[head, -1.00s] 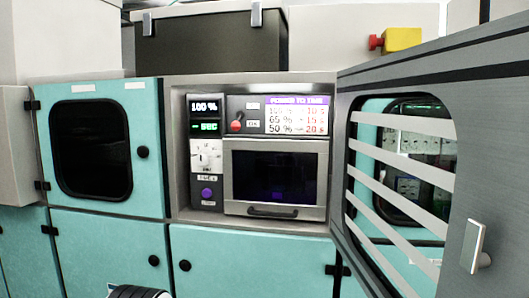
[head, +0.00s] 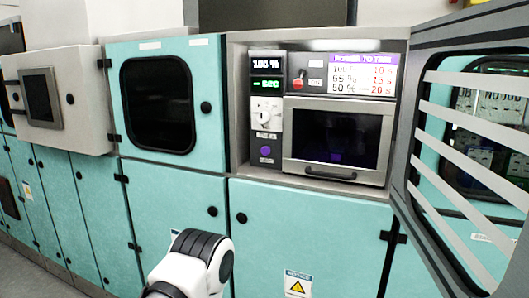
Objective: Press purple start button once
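The purple start button (head: 266,151) is a small round knob low on the dark control panel of the microwave-like unit, left of its closed door (head: 335,138). Above it are a white timer dial (head: 266,117) and a display (head: 265,65) reading 100 % over a green "- SEC". A red switch (head: 299,80) sits upper right of the dial. A white and black link of one of my arms shows at the bottom, below and left of the button and apart from it. Neither gripper is visible.
The unit sits in a recess between teal cabinets (head: 174,180). A grey slatted door (head: 425,190) stands swung open at the right. A grey box with a dark screen (head: 41,98) projects at the left. The space in front of the button looks clear.

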